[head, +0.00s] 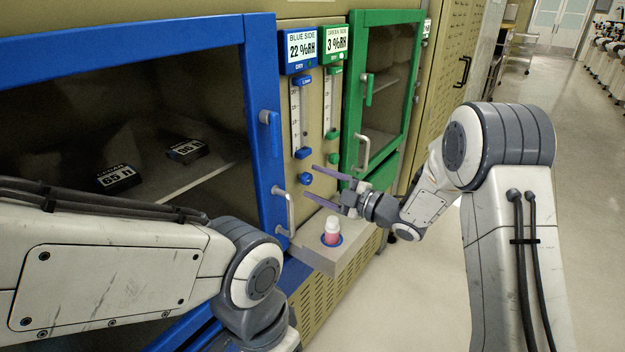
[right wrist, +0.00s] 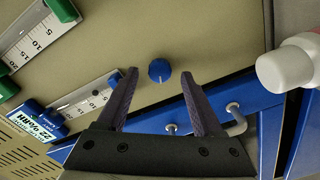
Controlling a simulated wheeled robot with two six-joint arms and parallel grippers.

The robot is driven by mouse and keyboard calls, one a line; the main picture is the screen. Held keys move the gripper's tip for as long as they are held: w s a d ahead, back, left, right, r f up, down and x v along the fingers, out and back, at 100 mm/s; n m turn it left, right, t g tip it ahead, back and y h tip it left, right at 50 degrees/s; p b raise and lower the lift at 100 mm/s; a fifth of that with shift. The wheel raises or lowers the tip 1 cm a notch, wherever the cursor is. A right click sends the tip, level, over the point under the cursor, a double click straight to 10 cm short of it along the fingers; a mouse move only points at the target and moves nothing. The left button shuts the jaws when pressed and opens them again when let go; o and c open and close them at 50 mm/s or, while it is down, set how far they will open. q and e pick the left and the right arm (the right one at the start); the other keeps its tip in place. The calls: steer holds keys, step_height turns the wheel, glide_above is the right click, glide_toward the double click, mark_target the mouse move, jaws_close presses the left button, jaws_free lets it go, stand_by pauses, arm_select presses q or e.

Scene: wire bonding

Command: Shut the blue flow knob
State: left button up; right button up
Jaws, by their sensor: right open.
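The blue flow knob (head: 306,178) is a small round knob on the tan panel below the blue flow meter. In the right wrist view the knob (right wrist: 159,70) shows a white mark line on its face. My right gripper (head: 312,183) is open and empty, its two dark purple fingers pointing at the knob. In the right wrist view the knob appears between the fingertips (right wrist: 160,73), with a gap on each side. I cannot tell how far the tips are from the panel. My left arm crosses the lower left of the head view; its gripper is not seen.
The blue-framed door (head: 258,70) has a handle (head: 285,212) close by. A green knob (head: 334,186) and green-framed door (head: 350,90) are to the right. A white-capped pink bottle (head: 332,236) stands on a grey ledge (head: 352,258) below the gripper.

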steer(key=shift+x, duration=0.9)
jaws_close()
